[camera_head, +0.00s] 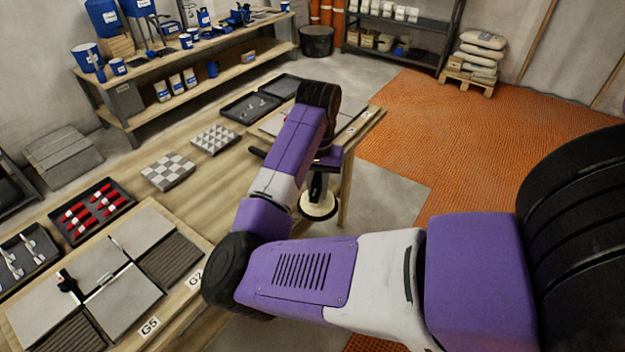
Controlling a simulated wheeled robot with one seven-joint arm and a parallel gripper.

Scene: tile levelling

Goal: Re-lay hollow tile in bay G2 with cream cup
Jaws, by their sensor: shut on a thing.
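My gripper (318,172) is shut on the handle of the cream cup, partly hidden by my arm. The cream cup (318,207) is a round pale pad below a dark handle. It hangs beside the bench's right edge, with no tile seen under it. The G2 label (195,279) is on the front edge of the near-left board. Behind it is a dark ribbed bed (175,262) with no tile on it. Grey tiles (122,301) lie to its left and behind. I cannot tell which tile is hollow.
A G5 label (149,326) marks the same board, where a small black tool (68,283) stands. Trays with red pieces (92,211), checkered sample blocks (168,171) and a dark tray (250,107) lie along the bench. Orange flooring (440,125) lies to the right.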

